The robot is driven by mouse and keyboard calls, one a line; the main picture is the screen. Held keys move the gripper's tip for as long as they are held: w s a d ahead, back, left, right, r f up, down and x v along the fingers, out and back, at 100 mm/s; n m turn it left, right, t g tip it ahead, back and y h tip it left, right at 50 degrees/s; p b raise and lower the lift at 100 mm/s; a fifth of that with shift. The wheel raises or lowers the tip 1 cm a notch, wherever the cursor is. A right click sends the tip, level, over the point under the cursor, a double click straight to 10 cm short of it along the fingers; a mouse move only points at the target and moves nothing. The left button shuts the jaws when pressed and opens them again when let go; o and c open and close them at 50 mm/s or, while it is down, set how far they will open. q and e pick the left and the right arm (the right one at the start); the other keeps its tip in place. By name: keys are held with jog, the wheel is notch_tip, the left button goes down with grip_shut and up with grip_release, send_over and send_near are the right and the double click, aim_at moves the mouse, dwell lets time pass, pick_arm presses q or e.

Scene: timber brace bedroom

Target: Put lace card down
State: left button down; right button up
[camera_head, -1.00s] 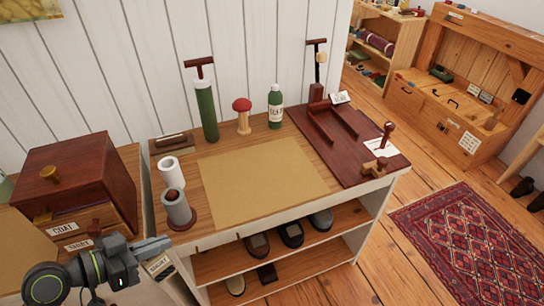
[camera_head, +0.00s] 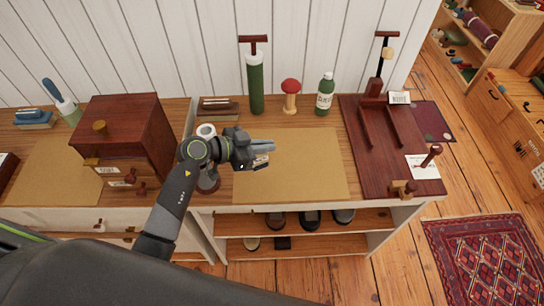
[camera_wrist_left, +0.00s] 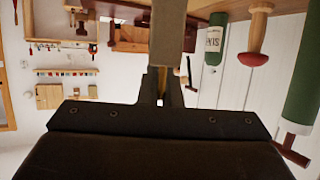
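My left gripper (camera_head: 270,147) is above the left part of the tan mat (camera_head: 300,175) on the bench. It appears shut on the lace card (camera_head: 260,161), a small pale piece just showing below the fingers. In the left wrist view the card (camera_wrist_left: 168,35) looks like a grey-brown strip between the fingers, seen nearly edge-on. Its face is mostly hidden and any print is too small to read. The card looks raised above the mat, and the mat is otherwise bare. My right gripper is not in view.
Behind the mat stand a green cylinder pump (camera_head: 255,85), a red-topped wooden mushroom (camera_head: 290,95) and a green bottle (camera_head: 325,95). A dark red board (camera_head: 385,175) lies to the right. A dark wooden drawer box (camera_head: 125,135) stands left.

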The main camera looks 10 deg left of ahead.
aim_at(265, 159)
pick_arm(q)
notch_tip(265, 159, down, 2)
jog(key=shift+f, duration=1.9)
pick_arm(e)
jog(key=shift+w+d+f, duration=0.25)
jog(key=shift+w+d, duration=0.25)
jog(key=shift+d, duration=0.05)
pick_arm(q)
jog(key=shift+f, duration=0.1)
jog(key=c, duration=1.6)
grip_release()
jog(key=b+v, duration=0.1)
jog(key=v, duration=1.1)
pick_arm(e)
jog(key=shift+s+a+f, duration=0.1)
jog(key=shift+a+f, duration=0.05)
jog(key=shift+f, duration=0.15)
